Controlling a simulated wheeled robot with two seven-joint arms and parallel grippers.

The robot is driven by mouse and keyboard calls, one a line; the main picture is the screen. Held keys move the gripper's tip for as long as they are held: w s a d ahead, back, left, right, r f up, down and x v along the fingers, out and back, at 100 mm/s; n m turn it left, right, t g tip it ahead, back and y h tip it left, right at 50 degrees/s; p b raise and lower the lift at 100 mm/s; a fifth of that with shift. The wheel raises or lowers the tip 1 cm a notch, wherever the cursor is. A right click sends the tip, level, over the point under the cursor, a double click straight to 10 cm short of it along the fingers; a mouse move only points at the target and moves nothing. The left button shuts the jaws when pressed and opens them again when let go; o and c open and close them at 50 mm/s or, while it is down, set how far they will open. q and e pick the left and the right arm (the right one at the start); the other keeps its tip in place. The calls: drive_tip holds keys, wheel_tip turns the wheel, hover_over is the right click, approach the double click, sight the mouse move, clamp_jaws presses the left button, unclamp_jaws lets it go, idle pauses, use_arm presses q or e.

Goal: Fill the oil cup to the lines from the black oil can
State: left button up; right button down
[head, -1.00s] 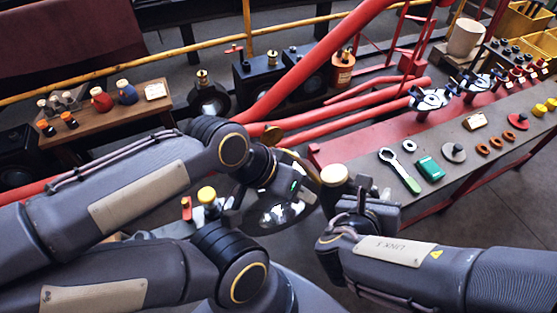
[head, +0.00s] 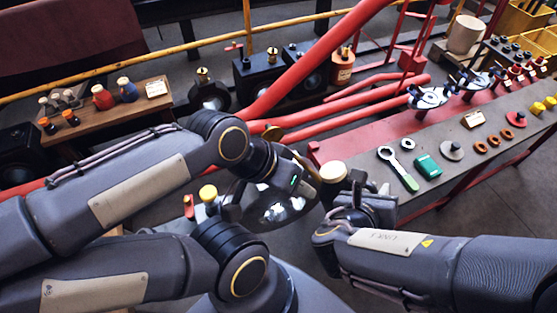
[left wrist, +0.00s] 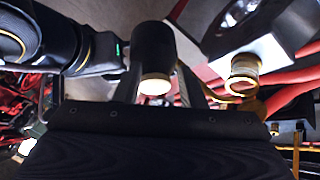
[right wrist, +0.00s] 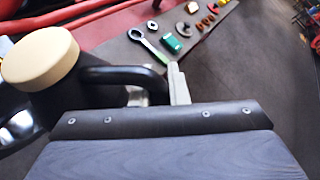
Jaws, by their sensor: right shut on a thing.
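The black oil can (right wrist: 58,100), with a cream round lid, is held by its side handle in my right gripper (right wrist: 165,85), which is shut on it. In the head view its lid (head: 333,171) shows above my right gripper (head: 358,195). My left gripper (left wrist: 160,88) is open, its fingers apart on either side of the can in the left wrist view; I cannot tell whether they touch it. A brass-rimmed cup (left wrist: 243,72), likely the oil cup, sits against a pale block right of the can there. Its lines and oil level are too small to read.
Red pipes (head: 350,115) run behind my arms. A grey bench (head: 450,150) at right holds a spanner (head: 398,168), a green box (head: 428,166) and rings. A wooden table (head: 100,125) with bottles stands at left. A polished dome (head: 275,205) lies beside the can.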

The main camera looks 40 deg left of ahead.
drive_tip(key=shift+r, duration=0.15)
drive_tip(key=shift+a+r+p, duration=0.15)
drive_tip(key=shift+r+p, duration=0.35)
drive_tip(key=shift+p, duration=0.45)
drive_tip(key=shift+r, duration=0.1)
idle(4.7)
drive_tip(key=shift+a+r+n+h+p, duration=0.15)
drive_tip(key=shift+r+n+h+p, duration=0.25)
drive_tip(key=shift+p, duration=0.5)
drive_tip(key=shift+r, duration=0.1)
idle(1.1)
